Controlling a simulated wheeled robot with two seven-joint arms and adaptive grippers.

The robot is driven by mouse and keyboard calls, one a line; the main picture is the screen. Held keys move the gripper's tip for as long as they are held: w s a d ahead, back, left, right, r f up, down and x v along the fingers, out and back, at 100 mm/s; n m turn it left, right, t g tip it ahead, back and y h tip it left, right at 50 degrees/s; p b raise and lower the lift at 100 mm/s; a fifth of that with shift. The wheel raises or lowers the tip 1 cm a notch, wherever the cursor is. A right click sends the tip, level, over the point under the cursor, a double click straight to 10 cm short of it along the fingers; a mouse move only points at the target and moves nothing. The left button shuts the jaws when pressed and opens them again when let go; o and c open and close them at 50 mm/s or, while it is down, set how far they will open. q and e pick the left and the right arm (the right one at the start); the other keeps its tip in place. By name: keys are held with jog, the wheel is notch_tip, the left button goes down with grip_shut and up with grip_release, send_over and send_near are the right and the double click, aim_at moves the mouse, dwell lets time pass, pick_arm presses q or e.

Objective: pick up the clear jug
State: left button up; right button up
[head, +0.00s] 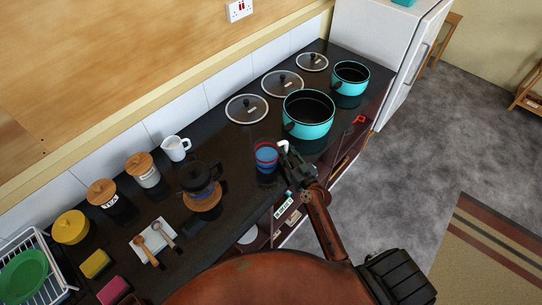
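What looks like the clear jug (266,157), see-through with blue and red inside or on it, stands on the dark worktop left of the large turquoise pot. My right gripper (288,158) is at the jug's right side, close to a small white piece that may be its handle. The dark fingers are small and partly overlap each other, so I cannot tell whether they are open or shut, or touch the jug. My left gripper is not in view.
A large turquoise pot (308,117) stands right behind the gripper, with a smaller one (350,78) beyond. Glass lids (247,109) lie along the wall. The worktop's front edge is close.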

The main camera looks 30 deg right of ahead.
grip_shut()
dwell(0.6)
dwell(0.3)
